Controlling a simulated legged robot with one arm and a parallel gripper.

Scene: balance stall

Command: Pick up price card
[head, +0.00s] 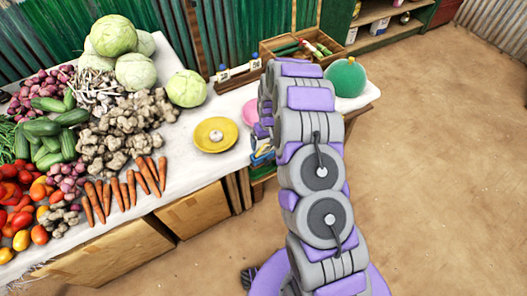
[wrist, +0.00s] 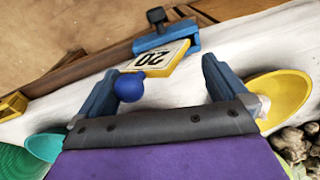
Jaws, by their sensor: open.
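A price card (wrist: 160,59) with a yellow edge and the number 20 upside down shows in the wrist view. A blue clip (wrist: 168,40) with a dark knob is against its far side. My gripper (wrist: 158,68) is open, and in the picture the card appears between and just beyond its fingertips. I cannot tell how far apart they are in depth. A round blue knob (wrist: 130,88) sits close to the left finger; whether they touch is unclear. In the head view, small cards (head: 222,74) with blue tops stand on a wooden rail; my arm hides my gripper.
The rail (head: 238,79) runs along the table's back edge. A yellow dish (head: 215,147) with a small pale item, a pink dish (head: 250,111) and a round green object (head: 345,77) are near my arm. A wooden crate (head: 300,45) stands behind. Vegetables crowd the left.

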